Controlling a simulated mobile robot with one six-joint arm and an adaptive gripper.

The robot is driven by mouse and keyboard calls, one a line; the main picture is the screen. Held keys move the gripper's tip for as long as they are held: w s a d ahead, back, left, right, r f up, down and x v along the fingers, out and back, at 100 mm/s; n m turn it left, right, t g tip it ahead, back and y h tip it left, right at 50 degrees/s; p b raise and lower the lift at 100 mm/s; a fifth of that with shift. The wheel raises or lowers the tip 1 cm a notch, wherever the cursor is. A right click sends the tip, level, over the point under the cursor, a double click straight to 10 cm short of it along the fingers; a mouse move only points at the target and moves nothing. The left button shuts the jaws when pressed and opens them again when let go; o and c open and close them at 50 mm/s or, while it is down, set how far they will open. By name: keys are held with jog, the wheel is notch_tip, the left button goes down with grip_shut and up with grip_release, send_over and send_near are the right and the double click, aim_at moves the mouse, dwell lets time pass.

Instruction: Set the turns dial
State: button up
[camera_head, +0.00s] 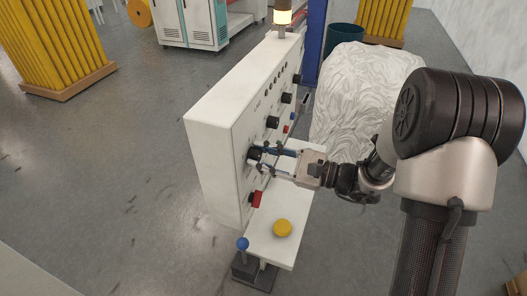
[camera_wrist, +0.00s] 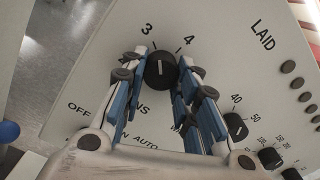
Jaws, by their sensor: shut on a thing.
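The turns dial (camera_wrist: 160,72) is a round black knob with a white pointer line on the white panel. In the wrist view the numbers 3 and 4 show beyond it; the line stands nearly upright in the picture, roughly toward the space between them. Letters ending in "NS" lie partly hidden beside my fingers. My gripper (camera_wrist: 162,75) has its blue-sided fingers shut on the dial, one on each side. In the head view my gripper (camera_head: 260,160) reaches the panel from the right, and the dial (camera_head: 253,153) is partly hidden by the fingertips.
Other black knobs (camera_wrist: 235,126) are close to my right finger. The white panel (camera_head: 215,135) also carries a red switch (camera_head: 256,199). Below are a yellow button (camera_head: 282,228) and a blue ball-topped lever (camera_head: 243,243). A white wrapped bulk (camera_head: 362,100) stands behind my arm.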

jog(key=m+p, duration=0.4)
jog(key=m, duration=0.1)
jog(key=shift+s+r+m+p, duration=0.1)
jog(key=shift+r+m+p, duration=0.05)
jog(key=shift+m+p, duration=0.2)
jog(key=shift+s+m+p, duration=0.1)
jog(key=shift+m+p, duration=1.2)
jog(key=shift+m, duration=0.25)
jog(key=o, duration=1.1)
jog(key=shift+c, duration=0.2)
jog(key=v, duration=1.2)
